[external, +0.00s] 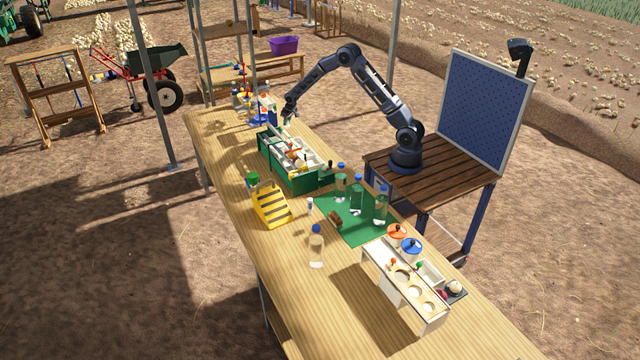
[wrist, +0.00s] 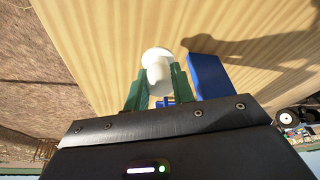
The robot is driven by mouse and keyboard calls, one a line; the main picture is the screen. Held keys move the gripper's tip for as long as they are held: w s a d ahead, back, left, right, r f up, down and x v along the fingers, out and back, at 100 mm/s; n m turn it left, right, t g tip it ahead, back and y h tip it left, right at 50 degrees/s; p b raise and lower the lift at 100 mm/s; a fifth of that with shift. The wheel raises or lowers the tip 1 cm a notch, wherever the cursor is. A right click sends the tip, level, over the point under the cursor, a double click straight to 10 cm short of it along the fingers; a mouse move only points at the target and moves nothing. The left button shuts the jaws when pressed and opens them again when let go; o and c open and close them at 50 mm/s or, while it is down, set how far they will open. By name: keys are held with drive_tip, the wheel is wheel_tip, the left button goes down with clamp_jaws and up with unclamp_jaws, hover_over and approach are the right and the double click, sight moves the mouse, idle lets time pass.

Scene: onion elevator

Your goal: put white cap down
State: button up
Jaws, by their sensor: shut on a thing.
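The white cap (wrist: 156,62) is between the two green fingers of my gripper (wrist: 160,82) in the wrist view. The fingers are shut on it. Its rounded white top shows, with a narrower white part toward the gripper; the rest is hidden between the fingers. The pale wooden table fills the view behind it. In the external view my gripper (external: 287,117) is low over the far part of the table (external: 212,130), just beyond the green divided crate (external: 290,180). The cap is too small to make out there, and I cannot tell whether it touches the table.
A blue block-like thing (wrist: 208,76) is close to the right of the fingers in the wrist view. A blue-and-white stand (external: 259,118) is left of my gripper. Bottles stand on a green mat (external: 350,230) nearer the camera. The table's left strip is mostly clear.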

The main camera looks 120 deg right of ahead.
sight(287, 126)
drive_tip(key=shift+f, duration=1.6)
drive_tip(key=shift+f, duration=0.1)
drive_tip(key=o, duration=1)
drive_tip(key=shift+c, duration=0.2)
drive_tip(key=v, duration=1.2)
